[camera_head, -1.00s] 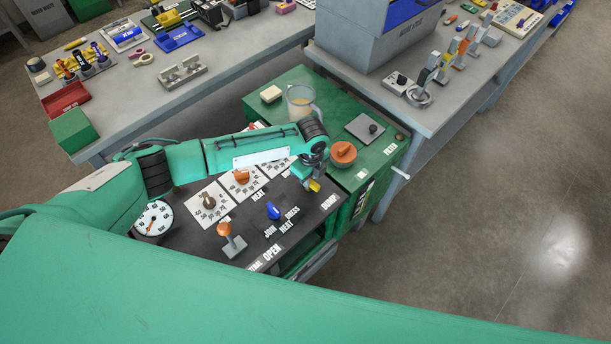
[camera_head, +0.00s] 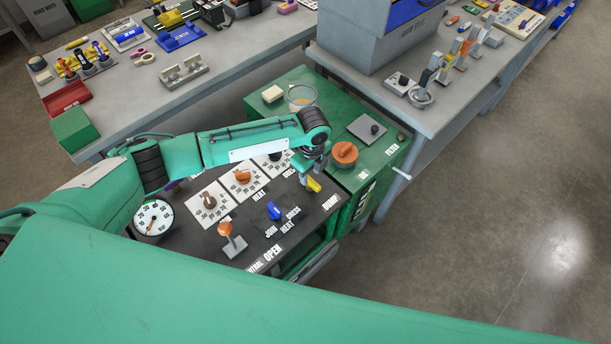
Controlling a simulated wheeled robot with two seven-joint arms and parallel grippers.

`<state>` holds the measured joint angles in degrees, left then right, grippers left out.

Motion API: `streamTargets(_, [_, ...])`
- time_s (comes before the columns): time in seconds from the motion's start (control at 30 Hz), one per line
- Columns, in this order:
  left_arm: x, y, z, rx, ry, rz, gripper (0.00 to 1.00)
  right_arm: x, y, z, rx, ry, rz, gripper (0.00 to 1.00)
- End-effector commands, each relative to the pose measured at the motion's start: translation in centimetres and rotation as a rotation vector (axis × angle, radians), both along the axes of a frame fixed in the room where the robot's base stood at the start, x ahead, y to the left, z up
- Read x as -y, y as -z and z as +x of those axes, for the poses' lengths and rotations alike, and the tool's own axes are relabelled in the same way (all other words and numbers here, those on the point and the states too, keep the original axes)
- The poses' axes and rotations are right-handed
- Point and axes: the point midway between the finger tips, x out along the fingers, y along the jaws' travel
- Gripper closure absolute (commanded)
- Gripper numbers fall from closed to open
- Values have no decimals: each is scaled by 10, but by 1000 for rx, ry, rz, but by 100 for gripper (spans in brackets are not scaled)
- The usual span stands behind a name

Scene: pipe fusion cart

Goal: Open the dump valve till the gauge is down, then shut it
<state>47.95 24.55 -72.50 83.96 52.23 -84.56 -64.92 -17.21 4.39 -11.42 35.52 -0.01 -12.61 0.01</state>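The black-topped panel (camera_head: 290,222) carries a small yellow handle (camera_head: 314,185) at its right end, beside a white label that is hard to read; I take it as the dump valve. My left gripper (camera_head: 305,180) points down right at this handle, seemingly just behind or against it. Its fingers are small and partly hidden, so I cannot tell whether they are open or shut, or touching it. The round white gauge (camera_head: 153,217) stands at the panel's left end, its red needle pointing down-left. My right gripper is out of view.
The panel also has an orange-knobbed lever (camera_head: 231,242), a blue knob (camera_head: 274,211), a brown knob (camera_head: 209,201) and an orange knob (camera_head: 242,177). A large orange knob (camera_head: 345,153) and a clear jug (camera_head: 299,97) are on the green cart top (camera_head: 368,174). Grey benches stand behind.

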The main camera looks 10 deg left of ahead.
Motion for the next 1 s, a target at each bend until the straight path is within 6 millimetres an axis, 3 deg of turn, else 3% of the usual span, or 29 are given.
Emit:
streamTargets(0.3, [-2,-72,1,5,-1,-1,62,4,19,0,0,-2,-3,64])
streamTargets(0.5, [-2,-101,0,3,-3,-1,62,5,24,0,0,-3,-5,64])
streamTargets(1.0, [-3,-110,-1,1,-3,0,62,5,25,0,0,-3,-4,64])
